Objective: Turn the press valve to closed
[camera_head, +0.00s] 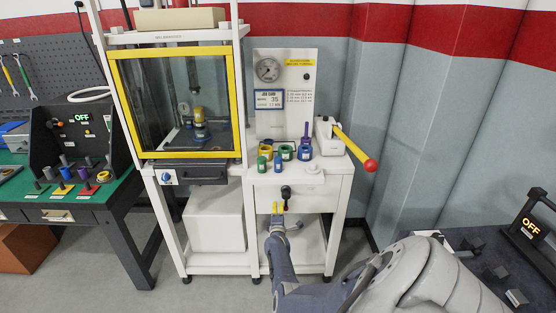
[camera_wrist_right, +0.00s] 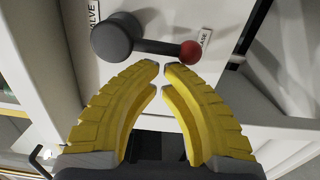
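The press valve (camera_head: 286,190) is a dark round knob on the front of the white cabinet, below its top. In the right wrist view the valve (camera_wrist_right: 112,38) has a dark lever reaching right to a red ball tip (camera_wrist_right: 190,52), beside a label partly readable as "ASE". A "VALVE" label stands left of the knob. My right gripper (camera_head: 278,207) is just in front of and below the valve. Its yellow fingers (camera_wrist_right: 162,70) curve together, with a narrow gap at the tips and nothing between them. The tips appear just short of the lever. My left gripper is out of view.
The yellow-framed press chamber (camera_head: 180,156) stands left of the cabinet. On the cabinet top are colored fittings (camera_head: 285,153), a gauge panel (camera_head: 268,70) and a pump with a red-tipped yellow handle (camera_head: 353,148). A green bench (camera_head: 98,203) is at left; a dark table is at lower right.

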